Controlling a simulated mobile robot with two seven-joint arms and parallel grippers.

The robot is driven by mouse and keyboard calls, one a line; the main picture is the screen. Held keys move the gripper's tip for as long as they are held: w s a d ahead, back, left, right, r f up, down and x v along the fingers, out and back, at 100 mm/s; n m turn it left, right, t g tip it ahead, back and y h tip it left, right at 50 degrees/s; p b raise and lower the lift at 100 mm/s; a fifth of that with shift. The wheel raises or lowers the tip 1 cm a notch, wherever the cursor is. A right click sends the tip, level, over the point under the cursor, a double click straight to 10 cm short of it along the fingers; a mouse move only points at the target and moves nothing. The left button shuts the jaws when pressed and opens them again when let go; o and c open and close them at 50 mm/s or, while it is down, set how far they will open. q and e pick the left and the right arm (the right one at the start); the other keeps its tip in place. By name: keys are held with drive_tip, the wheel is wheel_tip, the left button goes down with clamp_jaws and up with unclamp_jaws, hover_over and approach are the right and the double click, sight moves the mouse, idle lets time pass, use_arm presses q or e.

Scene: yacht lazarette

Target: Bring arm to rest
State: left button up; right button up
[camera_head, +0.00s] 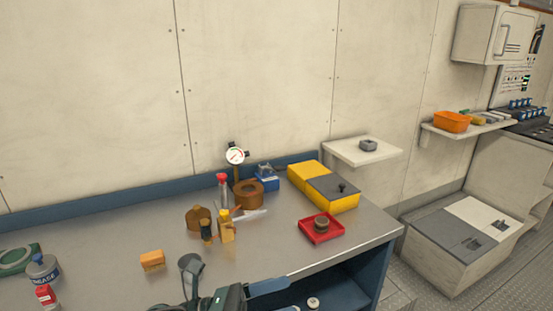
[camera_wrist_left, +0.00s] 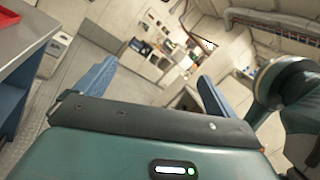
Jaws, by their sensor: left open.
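My left gripper (camera_head: 270,287) is at the bottom of the head view, in front of the workbench's front edge. A green body and a blue finger show there; the rest of it is cut off by the frame. In the left wrist view its two blue fingers (camera_wrist_left: 153,85) stand wide apart with nothing between them. A green arm link of mine fills the right side of that view. My right gripper is not seen in either view.
The metal workbench (camera_head: 285,249) carries a red tray (camera_head: 307,237), a yellow box (camera_head: 302,173), an orange block (camera_head: 152,261) and several bottles and tools. A wall shelf (camera_head: 345,154) and a low locker (camera_head: 440,243) stand to the right. Open floor shows beyond the bench.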

use_arm(q)
drive_tip(key=w+a+f+n+t+y, duration=0.1)
drive_tip(key=a+f+n+t+y, duration=0.5)
drive_tip(key=n, duration=0.8)
drive_tip(key=a+f+n+t+y, duration=0.2)
drive_tip(key=n+t+y, duration=0.35)
drive_tip(key=n, duration=0.85)
drive_tip(key=s+a+f+n+g+y, duration=0.2)
drive_tip(key=s+a+f+n, duration=0.1)
drive_tip(key=s+f+n, duration=0.3)
drive_tip(key=s+a+f+n+g+y, duration=0.2)
drive_tip(key=s+f+n, duration=0.3)
drive_tip(key=f+n, duration=0.4)
drive_tip(key=shift+s+a+f+y, duration=0.2)
drive_tip(key=shift+s+a+y, duration=0.15)
drive_tip(key=shift+a+y, duration=0.2)
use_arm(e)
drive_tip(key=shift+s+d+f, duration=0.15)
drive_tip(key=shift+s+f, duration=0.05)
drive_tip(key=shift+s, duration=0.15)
use_arm(q)
drive_tip(key=shift+g, duration=0.25)
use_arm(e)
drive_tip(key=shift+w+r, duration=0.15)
